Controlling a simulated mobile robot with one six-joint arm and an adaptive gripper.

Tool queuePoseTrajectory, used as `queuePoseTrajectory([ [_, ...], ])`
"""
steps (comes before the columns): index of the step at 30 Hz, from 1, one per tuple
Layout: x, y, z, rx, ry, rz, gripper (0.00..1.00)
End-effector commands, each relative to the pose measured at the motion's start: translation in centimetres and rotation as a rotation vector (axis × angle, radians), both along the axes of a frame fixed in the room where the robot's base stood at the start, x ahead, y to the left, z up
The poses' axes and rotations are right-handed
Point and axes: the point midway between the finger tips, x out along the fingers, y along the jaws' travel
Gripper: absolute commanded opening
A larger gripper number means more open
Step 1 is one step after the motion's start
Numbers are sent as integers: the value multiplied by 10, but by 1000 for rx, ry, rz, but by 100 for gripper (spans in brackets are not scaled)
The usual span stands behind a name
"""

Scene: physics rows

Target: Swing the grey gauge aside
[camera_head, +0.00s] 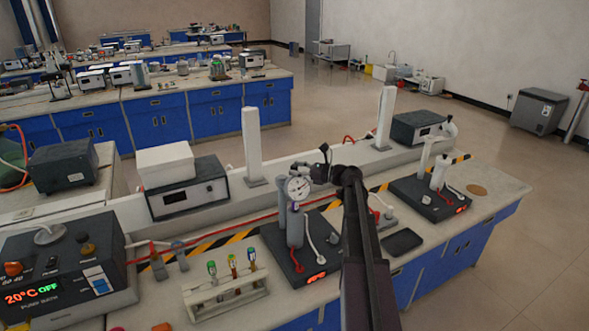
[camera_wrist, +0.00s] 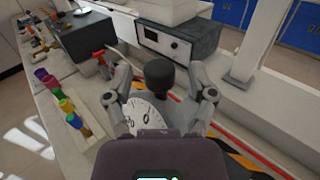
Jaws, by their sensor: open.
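The grey gauge (camera_head: 298,187) has a round white dial and sits at the top of a grey cylinder (camera_head: 294,226) on a black base. In the wrist view its dial (camera_wrist: 145,122) is low in the picture, partly hidden by my gripper body. A black knob (camera_wrist: 159,73) stands just beyond the dial. My gripper (camera_head: 318,170) is at the gauge's upper right in the head view. In the wrist view my gripper (camera_wrist: 160,82) is open, with one finger on each side of the knob and gauge. Whether either finger touches them I cannot tell.
A rack with coloured-cap tubes (camera_head: 226,293) stands front left of the gauge. A grey power box (camera_head: 186,190) and a white post (camera_head: 252,145) stand behind. A second black-based apparatus (camera_head: 430,196) is at right. A dark tray (camera_head: 402,242) lies between.

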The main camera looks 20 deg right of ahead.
Motion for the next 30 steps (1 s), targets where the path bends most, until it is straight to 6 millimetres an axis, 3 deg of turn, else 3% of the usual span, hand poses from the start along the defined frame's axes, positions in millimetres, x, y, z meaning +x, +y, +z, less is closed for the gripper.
queuePoseTrajectory([
  [13,5,5,0,0,0,0,72],
  [14,5,6,0,0,0,1,66],
  [18,5,6,0,0,0,1,25],
  [21,5,6,0,0,0,1,0],
  [30,4,5,0,0,0,-7,0],
])
